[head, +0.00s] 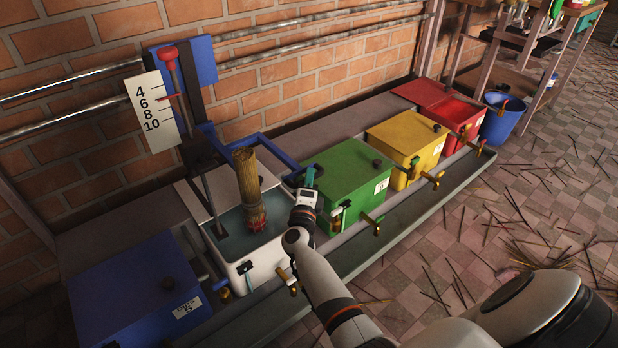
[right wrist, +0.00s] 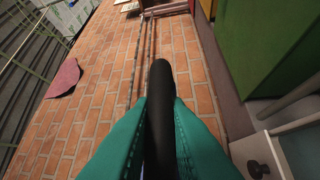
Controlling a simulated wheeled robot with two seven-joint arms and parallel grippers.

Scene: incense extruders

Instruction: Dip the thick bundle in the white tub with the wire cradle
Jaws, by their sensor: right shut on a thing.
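The white tub (head: 262,268) stands open with dark liquid (head: 236,238) in it. The thick tan bundle (head: 248,178) stands upright over the tub, with its reddish lower end (head: 257,224) at or just above the liquid; I cannot tell whether it touches. A blue bar frame (head: 285,180) runs beside the bundle toward my right gripper (head: 309,178). In the right wrist view, its teal fingers are shut on a black handle (right wrist: 160,100). The wire cradle is not clearly distinguishable around the bundle. My left gripper is not in view.
A scale board (head: 152,112) marked 4 to 10 stands behind the tub beside a red-topped post (head: 168,54). Lidded blue (head: 135,285), green (head: 350,170) and yellow (head: 408,135) tubs and a red tub (head: 460,112) line the bench. Brass taps project in front. Loose sticks litter the floor.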

